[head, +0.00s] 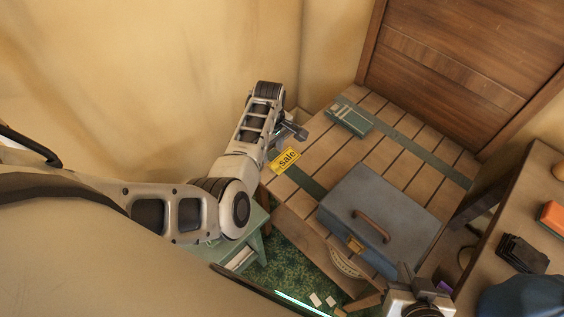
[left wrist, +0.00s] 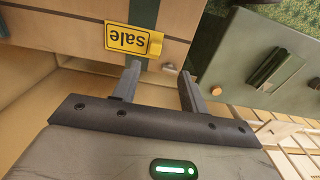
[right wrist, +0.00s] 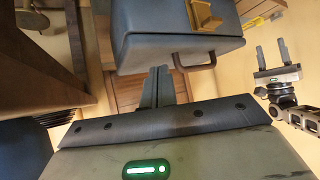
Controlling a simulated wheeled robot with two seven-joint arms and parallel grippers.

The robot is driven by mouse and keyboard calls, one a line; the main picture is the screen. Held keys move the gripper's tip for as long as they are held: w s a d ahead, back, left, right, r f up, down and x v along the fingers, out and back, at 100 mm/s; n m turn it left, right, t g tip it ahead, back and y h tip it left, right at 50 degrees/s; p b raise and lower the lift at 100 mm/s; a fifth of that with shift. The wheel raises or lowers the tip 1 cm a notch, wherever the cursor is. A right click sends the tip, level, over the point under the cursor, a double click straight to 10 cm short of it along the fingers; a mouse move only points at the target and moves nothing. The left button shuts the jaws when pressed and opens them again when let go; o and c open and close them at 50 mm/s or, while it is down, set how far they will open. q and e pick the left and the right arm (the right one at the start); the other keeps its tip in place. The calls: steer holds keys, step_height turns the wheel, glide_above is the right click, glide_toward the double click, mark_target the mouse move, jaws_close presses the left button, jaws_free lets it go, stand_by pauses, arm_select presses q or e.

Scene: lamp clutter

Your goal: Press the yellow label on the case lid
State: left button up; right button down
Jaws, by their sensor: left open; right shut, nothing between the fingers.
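The yellow label (head: 285,159) reads "sale" and lies at the left edge of the slatted wooden case lid (head: 345,150), beside a green strap. In the left wrist view the label (left wrist: 122,39) appears upside down, just beyond my left fingers. My left gripper (head: 292,132) is open and empty, up and right of the label in the head view. One left finger (left wrist: 160,72) looks close to the label; I cannot tell whether it touches. My right gripper (head: 412,285) is shut and empty near the blue-grey case's front; its closed fingers (right wrist: 157,86) show in the right wrist view.
A blue-grey case (head: 365,205) with a brown handle and brass latch sits on the slatted lid. A green box (head: 349,118) lies at the back. A brown table (head: 510,220) at the right holds an orange object (head: 553,216) and dark items. A wall stands behind my left arm.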

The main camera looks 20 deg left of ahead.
mark_target(275, 165)
arm_select(q)
steer(key=f+b, duration=0.1)
steer(key=f, duration=0.4)
steer(key=f+b, duration=0.1)
steer(key=f, duration=0.2)
steer(key=shift+w+d+b, duration=0.2)
steer(key=shift+w+b, duration=0.15)
jaws_close()
